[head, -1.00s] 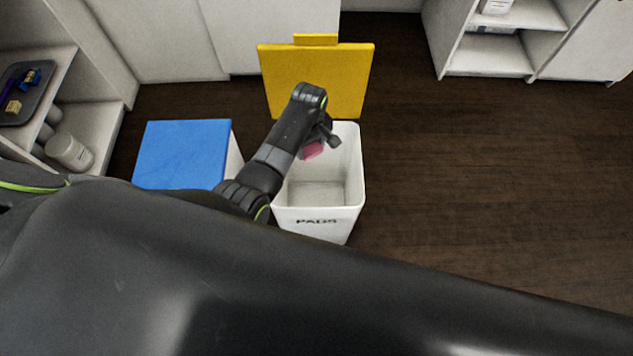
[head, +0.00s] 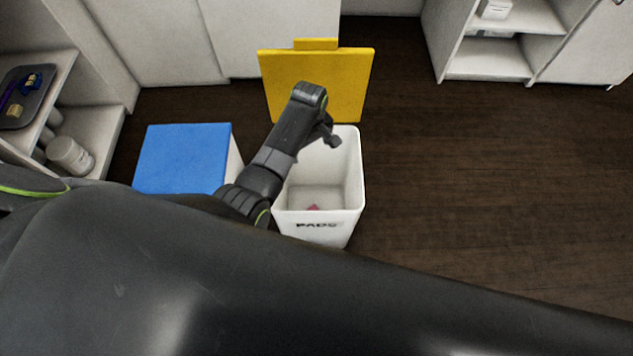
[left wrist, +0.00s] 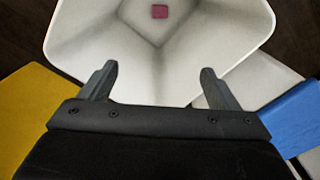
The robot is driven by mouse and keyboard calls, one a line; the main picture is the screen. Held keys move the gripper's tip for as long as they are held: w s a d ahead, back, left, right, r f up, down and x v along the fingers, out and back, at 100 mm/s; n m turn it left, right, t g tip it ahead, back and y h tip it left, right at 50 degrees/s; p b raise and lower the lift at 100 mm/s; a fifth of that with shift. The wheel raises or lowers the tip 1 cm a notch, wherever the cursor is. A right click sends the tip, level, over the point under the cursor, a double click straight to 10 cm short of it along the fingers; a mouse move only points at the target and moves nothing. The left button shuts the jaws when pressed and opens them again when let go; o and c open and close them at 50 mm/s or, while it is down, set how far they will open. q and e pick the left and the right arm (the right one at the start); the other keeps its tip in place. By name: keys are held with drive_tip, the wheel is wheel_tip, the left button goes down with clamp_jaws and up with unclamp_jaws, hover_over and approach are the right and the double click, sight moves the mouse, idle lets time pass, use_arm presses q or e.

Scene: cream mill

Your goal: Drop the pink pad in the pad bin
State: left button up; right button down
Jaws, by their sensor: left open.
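The pink pad (head: 313,207) lies inside the white pad bin (head: 356,180), low down near its front wall in the head view. The bin has "PADS" on its front, and its yellow lid (head: 335,80) stands open at the back. In the left wrist view the pink pad (left wrist: 160,12) lies on the bin's floor, apart from my gripper. My left gripper (head: 325,138) is over the bin's mouth. Its two fingers (left wrist: 156,85) are spread and empty in the left wrist view. My right gripper is not in view.
A bin with a closed blue lid (head: 183,157) stands left of the pad bin. A shelf at the left holds a dark tray (head: 28,95) and a white jar (head: 70,155). Open shelving (head: 490,58) stands at the back right. The dark floor (head: 480,170) at right is clear.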

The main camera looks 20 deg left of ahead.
use_arm(q)
wheel_tip(320, 180, up, 16)
drive_tip(key=p, duration=0.2)
drive_tip(key=shift+f, duration=0.25)
